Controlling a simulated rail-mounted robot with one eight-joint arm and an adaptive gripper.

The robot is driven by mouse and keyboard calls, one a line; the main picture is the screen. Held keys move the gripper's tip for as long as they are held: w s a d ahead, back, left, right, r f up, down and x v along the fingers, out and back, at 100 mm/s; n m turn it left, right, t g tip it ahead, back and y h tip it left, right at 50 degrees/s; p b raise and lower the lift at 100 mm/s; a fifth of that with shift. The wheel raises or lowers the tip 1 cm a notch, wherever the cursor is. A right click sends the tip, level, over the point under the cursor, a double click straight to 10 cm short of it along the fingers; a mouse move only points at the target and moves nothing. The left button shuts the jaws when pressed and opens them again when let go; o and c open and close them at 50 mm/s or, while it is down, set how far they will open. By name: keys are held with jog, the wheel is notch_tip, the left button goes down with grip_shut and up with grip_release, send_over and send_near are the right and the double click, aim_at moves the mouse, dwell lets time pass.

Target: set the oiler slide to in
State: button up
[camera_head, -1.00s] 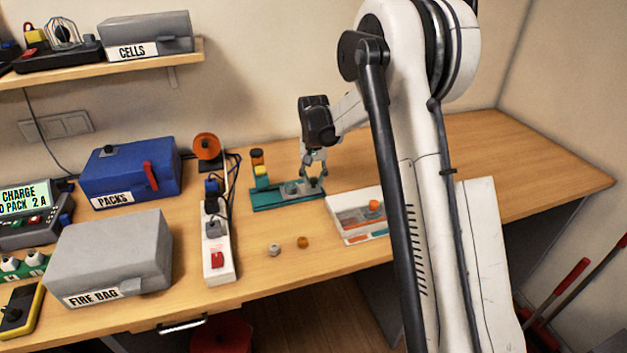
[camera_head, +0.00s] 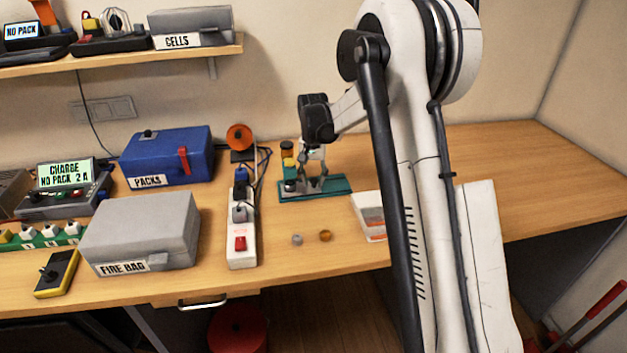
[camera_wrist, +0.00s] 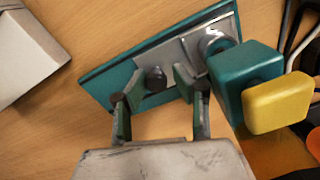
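The oiler stands on a teal base (camera_head: 340,187) at the middle of the bench, with a yellow block (camera_head: 288,163) at its left end. In the wrist view the base (camera_wrist: 98,80) runs diagonally, with a grey metal slide plate (camera_wrist: 175,58) on it. A small dark round knob (camera_wrist: 155,80) stands on the plate. My gripper (camera_head: 312,186) is low over the base. In the wrist view its two fingers (camera_wrist: 152,88) are apart, one on each side of the knob, with gaps showing. A teal block (camera_wrist: 235,75) with the yellow block is close to the right finger.
A white tray (camera_head: 368,212) lies right of the oiler. A white power strip (camera_head: 242,245) and cables stand to its left. Two small round parts (camera_head: 325,236) lie in front. The bench behind and far right is clear.

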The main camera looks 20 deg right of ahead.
jog(key=shift+o, duration=1.2)
jog(key=shift+a, duration=0.2)
jog(key=shift+d, duration=0.1)
jog(key=shift+r, duration=0.25)
notch_tip(320, 180, up, 12)
jog(key=shift+f, duration=0.25)
